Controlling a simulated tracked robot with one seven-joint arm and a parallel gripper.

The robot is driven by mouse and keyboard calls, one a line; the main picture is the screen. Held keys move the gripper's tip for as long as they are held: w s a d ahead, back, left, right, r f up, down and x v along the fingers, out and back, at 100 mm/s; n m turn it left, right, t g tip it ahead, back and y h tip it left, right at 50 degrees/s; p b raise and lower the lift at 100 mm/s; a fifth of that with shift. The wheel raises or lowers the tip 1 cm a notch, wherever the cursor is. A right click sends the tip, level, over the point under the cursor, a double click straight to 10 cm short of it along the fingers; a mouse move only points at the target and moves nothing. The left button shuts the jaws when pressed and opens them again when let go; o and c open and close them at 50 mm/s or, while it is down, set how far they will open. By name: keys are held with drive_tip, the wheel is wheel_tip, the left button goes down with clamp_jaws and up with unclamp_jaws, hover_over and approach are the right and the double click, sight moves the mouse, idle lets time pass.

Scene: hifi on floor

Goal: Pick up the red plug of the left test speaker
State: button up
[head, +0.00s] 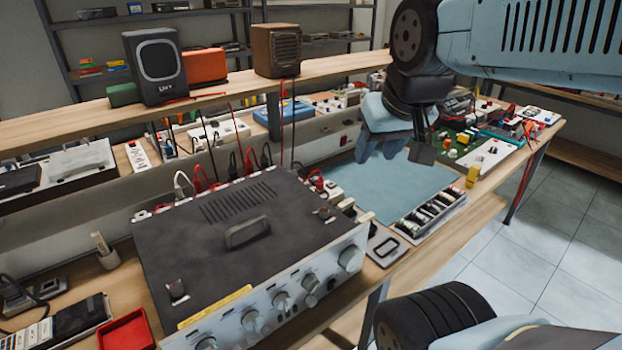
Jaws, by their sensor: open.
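The left test speaker (155,65) is black with a grey-ringed cone and stands on the upper wooden shelf. A brown speaker (277,50) stands to its right. Red and black leads hang from the shelf to the back of a dark amplifier (190,243). A red plug (199,181) shows at the amplifier's back left edge, beside white and black plugs. More red plugs (317,181) show at its back right corner. I cannot tell which red plug belongs to the left speaker. My gripper (396,152) is open and empty above the blue mat, to the right of the plugs.
The blue mat (400,190) is mostly clear. A tray of small parts (432,214) lies at the bench's front edge. A green board (460,150) and a yellow bottle (473,175) are to the right. A red tray (126,331) is at lower left.

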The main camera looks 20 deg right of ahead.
drive_tip(key=shift+o, duration=0.2)
drive_tip(key=shift+o, duration=0.7)
drive_tip(key=shift+w, duration=0.1)
drive_tip(key=n+g+y, duration=0.2)
drive_tip(key=n, duration=0.2)
hover_over(321, 179)
drive_tip(key=s+d, duration=0.2)
drive_tip(key=s, duration=0.3)
wheel_tip(321, 179, down, 14)
drive_tip(key=shift+n, duration=0.3)
drive_tip(key=shift+w+x, duration=0.15)
drive_tip(key=shift+x, duration=3.45)
drive_tip(key=shift+w+x, duration=0.15)
drive_tip(key=shift+x, duration=3.5)
drive_tip(key=shift+d+r, duration=0.1)
drive_tip(key=shift+d, duration=0.05)
clamp_jaws()
